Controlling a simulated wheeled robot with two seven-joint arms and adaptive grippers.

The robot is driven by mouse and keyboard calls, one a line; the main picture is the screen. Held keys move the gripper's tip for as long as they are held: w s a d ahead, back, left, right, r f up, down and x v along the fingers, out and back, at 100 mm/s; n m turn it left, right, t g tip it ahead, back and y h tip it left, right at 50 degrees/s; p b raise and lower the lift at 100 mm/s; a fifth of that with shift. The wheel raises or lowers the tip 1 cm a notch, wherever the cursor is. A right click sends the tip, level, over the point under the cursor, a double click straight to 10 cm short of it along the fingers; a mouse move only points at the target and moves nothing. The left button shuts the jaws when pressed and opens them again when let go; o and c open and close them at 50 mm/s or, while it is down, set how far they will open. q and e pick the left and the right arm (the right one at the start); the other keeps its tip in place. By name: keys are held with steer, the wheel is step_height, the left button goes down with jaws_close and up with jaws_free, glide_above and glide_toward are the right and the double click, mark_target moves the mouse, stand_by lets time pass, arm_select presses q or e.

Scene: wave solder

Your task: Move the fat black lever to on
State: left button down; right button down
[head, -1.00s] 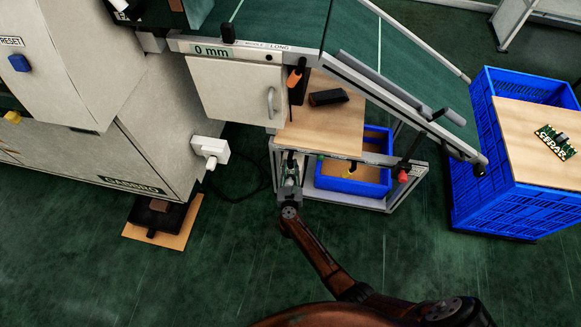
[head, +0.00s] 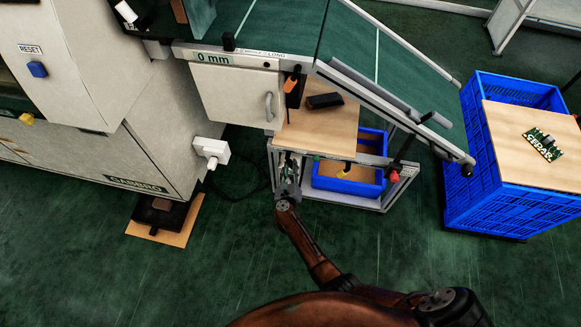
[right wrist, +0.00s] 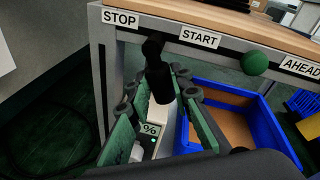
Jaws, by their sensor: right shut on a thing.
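The fat black lever (right wrist: 159,82) sticks out from the front rail of the small wooden-topped cart, between the STOP label (right wrist: 120,18) and the START label (right wrist: 199,38). My right gripper (head: 289,168) is at the cart's front left corner. In the right wrist view its green fingers are on either side of the lever and shut on it. My left gripper is not in view.
A green knob (right wrist: 254,63) sits right of START, near the AHEAD label (right wrist: 301,68). A blue bin (head: 350,180) lies under the cart top (head: 335,130). A red-tipped lever (head: 393,176) stands at the cart's right. Green floor in front is free.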

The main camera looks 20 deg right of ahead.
steer(key=c, duration=1.7)
jaws_free()
steer(key=shift+c, duration=0.2)
